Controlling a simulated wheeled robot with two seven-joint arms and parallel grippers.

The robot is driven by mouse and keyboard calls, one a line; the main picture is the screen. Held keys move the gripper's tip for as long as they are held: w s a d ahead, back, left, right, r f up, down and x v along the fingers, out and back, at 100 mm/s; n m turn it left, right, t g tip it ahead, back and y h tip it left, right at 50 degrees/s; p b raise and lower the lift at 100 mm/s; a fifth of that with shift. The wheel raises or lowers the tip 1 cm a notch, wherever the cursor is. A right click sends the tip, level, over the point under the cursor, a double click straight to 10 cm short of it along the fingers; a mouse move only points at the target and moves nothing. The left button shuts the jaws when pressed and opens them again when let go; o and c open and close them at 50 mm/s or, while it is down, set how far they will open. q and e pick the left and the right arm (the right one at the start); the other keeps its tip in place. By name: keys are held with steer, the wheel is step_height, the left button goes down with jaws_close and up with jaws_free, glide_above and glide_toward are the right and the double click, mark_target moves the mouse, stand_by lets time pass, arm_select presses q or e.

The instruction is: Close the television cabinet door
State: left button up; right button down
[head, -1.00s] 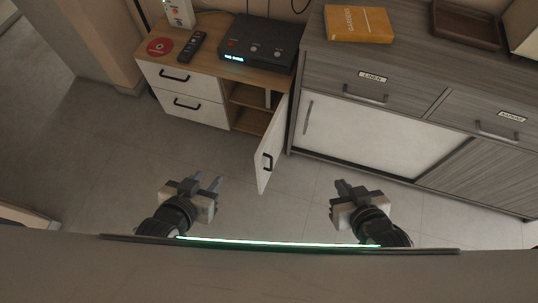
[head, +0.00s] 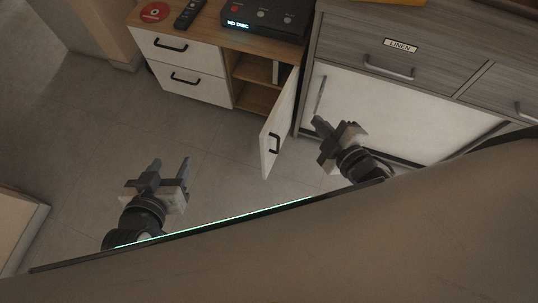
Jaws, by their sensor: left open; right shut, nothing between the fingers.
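The television cabinet (head: 222,47) is a low wooden-topped unit with white drawers and an open shelf compartment on its right side. Its white door (head: 271,145) with a black handle (head: 273,144) stands swung open, jutting out toward me. My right gripper (head: 318,128) is shut and empty, to the right of the door and apart from it, in front of the grey sideboard. My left gripper (head: 172,163) is open and empty over the floor, left of the door and in front of the drawers.
A grey sideboard (head: 345,35) with a white sliding panel stands right beside the cabinet. On the cabinet top are a black disc player (head: 262,20), a remote (head: 190,14) and a red disc (head: 155,12). Clear floor (head: 90,130) lies in front and left.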

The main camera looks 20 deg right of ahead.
step_height(320, 180, down, 12)
steer(key=w+d+n+t+y+b, duration=0.15)
steer(key=n+y+b, duration=0.35)
steer(key=n+b, duration=0.85)
steer(key=n+g+y+b, duration=0.4)
steer(key=n+y+b, duration=0.3)
steer(key=n, duration=1.2)
glide_toward(265, 143)
arm_select(q)
steer(key=d+f+t+h+b, duration=0.1)
steer(key=d+f+h, duration=0.3)
steer(key=f, duration=0.7)
steer(key=shift+w+d+t+b, duration=0.35)
steer(key=shift+d+b, duration=0.25)
steer(key=shift+d, duration=0.35)
arm_select(e)
steer(key=shift+h, duration=0.5)
steer(key=x, duration=0.6)
steer(key=shift+w+a+r, duration=0.15)
steer(key=shift+a+r, duration=0.25)
steer(key=shift+a, duration=0.05)
arm_select(q)
steer(key=shift+t, duration=0.25)
arm_select(e)
steer(key=shift+a, duration=0.1)
